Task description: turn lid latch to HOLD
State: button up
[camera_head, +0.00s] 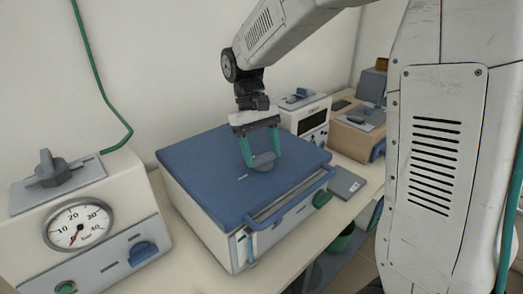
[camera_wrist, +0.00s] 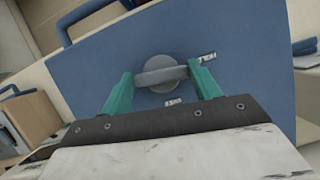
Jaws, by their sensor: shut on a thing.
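The lid latch (camera_wrist: 160,73) is a round grey knob with a raised grip bar on the blue lid (camera_wrist: 87,75). It also shows on the lid in the head view (camera_head: 263,162). My gripper (camera_wrist: 160,78) has its two green fingers at either end of the bar and is shut on it. It also shows from above in the head view (camera_head: 261,158). Two small white labels lie on the lid by the knob, one at its upper right (camera_wrist: 207,57) and one below it (camera_wrist: 173,102). Their lettering is too small to read surely.
A unit with a pressure gauge (camera_head: 77,226) and a dark knob stands at the left. A blue handle bar (camera_head: 290,198) runs along the lid's front edge. More equipment (camera_head: 306,115) stands behind to the right. A grey plate (camera_head: 346,183) lies beside the box.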

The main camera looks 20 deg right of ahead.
jog(key=shift+w+n+h, duration=0.1)
jog(key=shift+n+h, duration=0.2)
jog(key=shift+n, duration=0.5)
jog(key=shift+a, duration=0.1)
jog(key=o, duration=1)
jog(key=shift+v, duration=3.95)
